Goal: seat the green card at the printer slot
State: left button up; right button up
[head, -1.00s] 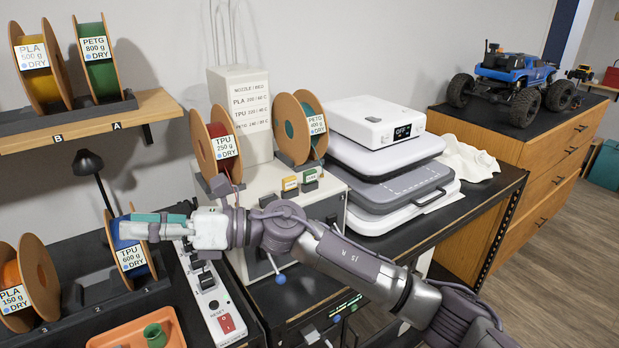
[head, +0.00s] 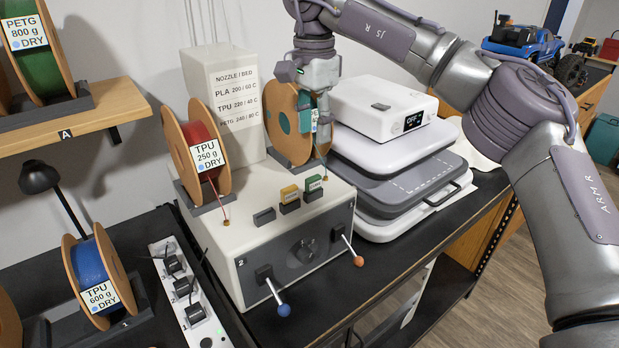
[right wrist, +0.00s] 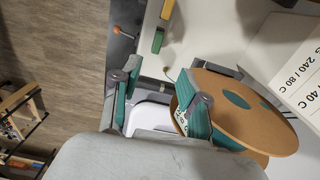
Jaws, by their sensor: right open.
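The green card (head: 313,183) stands upright in a dark holder on the front top edge of the white printer (head: 237,245). It also shows in the right wrist view (right wrist: 158,40). A yellow card (head: 289,193) stands in the holder to its left, and an empty dark holder (head: 264,216) is farther left. My right gripper (head: 315,112) points down in front of the green-filament spool (head: 287,125), above and behind the green card. Its teal-padded fingers are apart in the right wrist view (right wrist: 155,98), with the spool rim close to one finger; I cannot tell whether they touch. My left gripper is out of view.
A red spool (head: 196,145) stands at the printer's left. The printer front has a lever with a blue knob (head: 284,310) and one with an orange knob (head: 359,261).

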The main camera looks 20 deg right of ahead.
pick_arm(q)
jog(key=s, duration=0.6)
pick_arm(e)
send_over(314, 177)
notch_tip(314, 177, down, 5)
jog(key=shift+d+r+p, duration=0.1)
jog(key=shift+r+p, duration=0.05)
jog(key=shift+p, duration=0.25)
notch_tip(314, 177, down, 3)
jog(key=shift+p, duration=0.8)
notch_tip(314, 177, down, 2)
jog(key=shift+f+p, duration=0.2)
jog(key=shift+p, duration=0.25)
jog(key=shift+f, duration=0.55)
jog(key=c, duration=0.8)
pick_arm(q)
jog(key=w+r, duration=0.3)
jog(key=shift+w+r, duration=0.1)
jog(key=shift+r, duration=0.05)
